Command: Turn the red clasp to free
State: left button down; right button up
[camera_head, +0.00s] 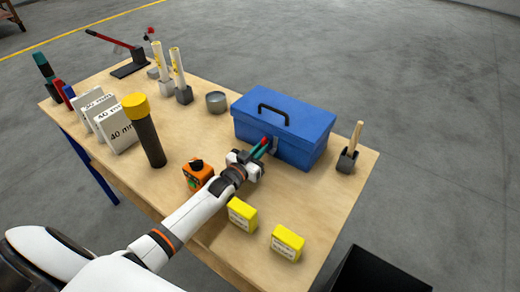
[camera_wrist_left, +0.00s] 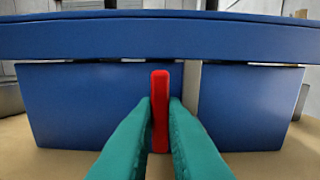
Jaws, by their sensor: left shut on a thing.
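The red clasp (camera_wrist_left: 160,110) stands upright against the front of the blue toolbox (camera_head: 278,132). In the left wrist view the blue toolbox (camera_wrist_left: 75,105) fills most of the picture, with its lid edge above the clasp. My left gripper (camera_head: 264,144) reaches the toolbox front from the lower left. Its two green fingers (camera_wrist_left: 160,130) are shut on the red clasp, one on each side. In the head view only a bit of red shows at the fingertips. The toolbox lid is down, with a black handle on top. My right gripper is not in view.
An orange device (camera_head: 198,174) and two yellow blocks (camera_head: 242,214) lie near my left arm. A dark cylinder with a yellow top (camera_head: 146,130) stands to the left. A holder with a wooden handle (camera_head: 347,160) stands right of the toolbox. A dark bin (camera_head: 375,272) is below the table's right side.

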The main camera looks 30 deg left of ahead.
aim_at(260, 125)
pick_arm(q)
jog(key=c, duration=1.5)
grip_release()
notch_tip(260, 125, up, 10)
jog(key=shift+f+b, duration=0.1)
jog(key=shift+b, duration=0.25)
